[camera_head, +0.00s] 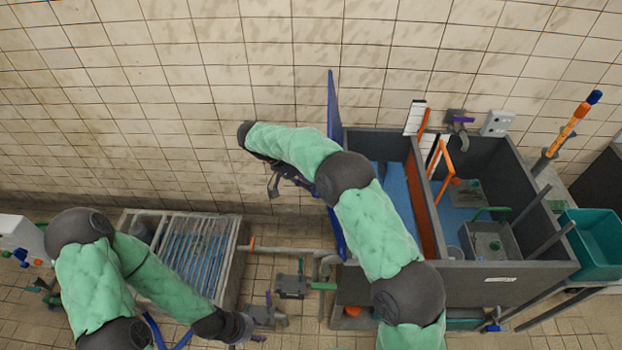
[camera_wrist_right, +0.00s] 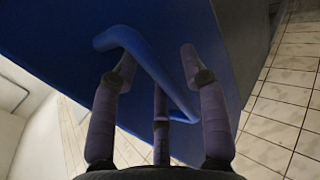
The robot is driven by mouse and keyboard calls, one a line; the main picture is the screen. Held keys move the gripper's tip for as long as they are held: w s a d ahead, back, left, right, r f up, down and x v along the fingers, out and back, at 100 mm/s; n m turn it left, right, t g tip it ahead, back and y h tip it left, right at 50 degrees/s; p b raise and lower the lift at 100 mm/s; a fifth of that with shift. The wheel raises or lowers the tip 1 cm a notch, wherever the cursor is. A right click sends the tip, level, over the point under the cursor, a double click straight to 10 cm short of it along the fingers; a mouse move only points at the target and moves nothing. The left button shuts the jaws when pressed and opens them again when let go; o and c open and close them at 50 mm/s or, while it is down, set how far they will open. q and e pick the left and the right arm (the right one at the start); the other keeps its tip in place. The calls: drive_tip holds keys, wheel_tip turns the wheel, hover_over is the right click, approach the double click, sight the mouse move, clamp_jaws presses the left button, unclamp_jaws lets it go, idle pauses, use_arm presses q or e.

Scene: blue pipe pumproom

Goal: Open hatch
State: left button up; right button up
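The blue hatch (camera_head: 333,105) is a flat panel seen nearly edge-on at the left side of a grey box, standing upright. My right arm crosses in front of its middle. In the right wrist view the hatch (camera_wrist_right: 60,28) fills the upper part, with a bent blue handle (camera_wrist_right: 145,58) on it. My right gripper (camera_wrist_right: 158,62) has its fingers spread, and the handle runs between them; I cannot tell whether they touch it. In the head view my right gripper (camera_head: 296,177) is left of the hatch. My left gripper (camera_head: 258,332) is low, near pipe fittings, its fingers unclear.
The grey box (camera_head: 510,272) has a blue interior and an orange edge. A slatted basin (camera_head: 233,225) stands at left. A pipe with a green-handled valve (camera_head: 292,286) lies between them. A teal bin (camera_head: 597,243) is at right. The tiled wall is behind.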

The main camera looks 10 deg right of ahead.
drive_tip(key=shift+f, duration=0.3)
drive_tip(key=shift+a+r, duration=0.15)
drive_tip(key=shift+r, duration=0.15)
drive_tip(key=shift+w+r, duration=0.1)
drive_tip(key=v, duration=1.2)
